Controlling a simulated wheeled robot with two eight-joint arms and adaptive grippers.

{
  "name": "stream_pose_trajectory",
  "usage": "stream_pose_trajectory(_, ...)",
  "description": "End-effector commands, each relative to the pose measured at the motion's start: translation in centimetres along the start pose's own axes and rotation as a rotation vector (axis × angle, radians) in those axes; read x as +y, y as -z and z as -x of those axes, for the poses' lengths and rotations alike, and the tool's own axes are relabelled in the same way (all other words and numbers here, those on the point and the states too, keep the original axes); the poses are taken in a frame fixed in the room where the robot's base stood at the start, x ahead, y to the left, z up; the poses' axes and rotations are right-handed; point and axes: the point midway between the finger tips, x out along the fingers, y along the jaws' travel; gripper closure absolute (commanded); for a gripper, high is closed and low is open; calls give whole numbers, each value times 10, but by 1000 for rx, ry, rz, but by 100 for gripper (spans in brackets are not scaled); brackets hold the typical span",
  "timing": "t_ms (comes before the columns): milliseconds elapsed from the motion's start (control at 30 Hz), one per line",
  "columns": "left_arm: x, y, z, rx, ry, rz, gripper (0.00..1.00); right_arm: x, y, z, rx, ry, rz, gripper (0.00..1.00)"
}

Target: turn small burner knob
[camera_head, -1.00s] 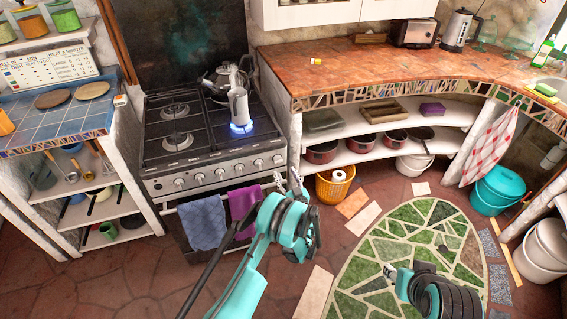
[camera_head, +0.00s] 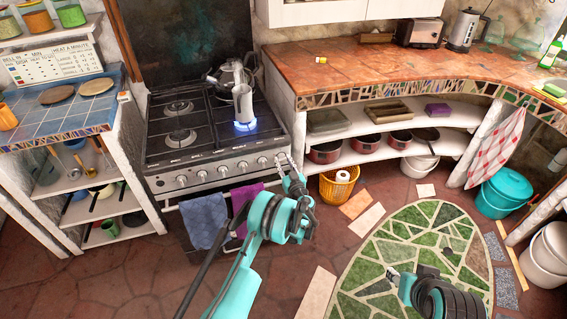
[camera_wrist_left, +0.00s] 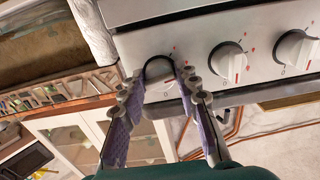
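The stove's control panel (camera_head: 215,172) carries a row of silver knobs. The rightmost knob (camera_wrist_left: 158,74) sits between the fingertips of my left gripper (camera_wrist_left: 160,82) in the wrist view. The fingers are spread, one on each side; I cannot tell whether they touch it. In the head view my left gripper (camera_head: 284,160) is at the right end of the panel, largely hiding that knob. A blue flame (camera_head: 245,125) burns under a light grey pot (camera_head: 243,103) at the front right burner. My right gripper (camera_head: 394,276) is low over the floor, too small to read.
A kettle (camera_head: 232,76) stands on the back right burner. A blue towel (camera_head: 204,220) and a purple towel (camera_head: 246,203) hang below the panel. The tiled counter (camera_head: 350,68) and a yellow basket (camera_head: 338,188) are to the right.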

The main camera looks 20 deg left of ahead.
Motion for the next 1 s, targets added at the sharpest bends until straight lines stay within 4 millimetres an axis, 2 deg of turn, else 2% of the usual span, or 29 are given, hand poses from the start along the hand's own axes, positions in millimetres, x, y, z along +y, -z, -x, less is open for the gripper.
stream_pose_trajectory(467,0,0,0,0,0,-83,98,0,0,0,0,0,0,60)
stream_pose_trajectory(1000,-1,0,0,0,0,-545,98,0,0,0,0,0,0,60)
